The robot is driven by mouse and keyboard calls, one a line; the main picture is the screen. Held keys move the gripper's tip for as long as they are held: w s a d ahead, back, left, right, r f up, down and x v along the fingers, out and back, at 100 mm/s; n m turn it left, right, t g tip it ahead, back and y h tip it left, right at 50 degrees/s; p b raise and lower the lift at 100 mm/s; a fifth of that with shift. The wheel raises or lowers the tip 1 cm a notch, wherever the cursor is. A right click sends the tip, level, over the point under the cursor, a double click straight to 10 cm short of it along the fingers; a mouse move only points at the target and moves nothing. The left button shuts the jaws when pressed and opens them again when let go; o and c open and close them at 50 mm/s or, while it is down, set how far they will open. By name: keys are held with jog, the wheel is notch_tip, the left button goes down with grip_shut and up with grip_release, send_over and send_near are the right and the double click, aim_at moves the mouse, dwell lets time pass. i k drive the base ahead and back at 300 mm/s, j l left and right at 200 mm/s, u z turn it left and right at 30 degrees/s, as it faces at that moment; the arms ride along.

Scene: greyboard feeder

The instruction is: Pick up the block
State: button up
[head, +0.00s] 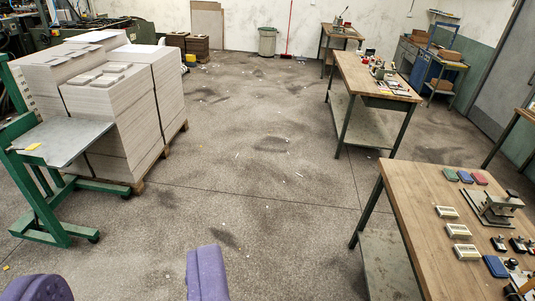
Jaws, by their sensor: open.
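No single thing in view stands out as the block. Candidates lie on the near right wooden table (420,215): small flat green (450,175), blue (465,177) and red (480,179) pieces in a row, several pale boxes (458,231), and another blue piece (496,266). I cannot tell whether any of these is the block. My gripper (125,280) shows as two purple fingers at the bottom left, spread wide apart. It is open, with only floor visible between the fingers. It is well to the left of the table and touches none of these pieces.
Tall stacks of grey board (115,100) stand on a pallet at left, beside a green wheeled stand (58,225). More workbenches (375,85) line the right side. A metal press (495,208) sits on the near table. The middle floor (260,140) is free apart from scraps.

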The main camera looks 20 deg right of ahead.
aim_at(454, 231)
jog(key=i+l+z, duration=0.2)
jog(key=i+z, duration=0.3)
jog(key=i, duration=0.35)
jog(key=i+j+z, duration=0.1)
jog(key=i+z, duration=0.4)
jog(key=i, duration=0.35)
jog(key=i+z, duration=0.35)
jog(key=i, duration=0.15)
jog(key=i+j+z, duration=0.2)
jog(key=i+z, duration=1.1)
jog(key=k, duration=0.1)
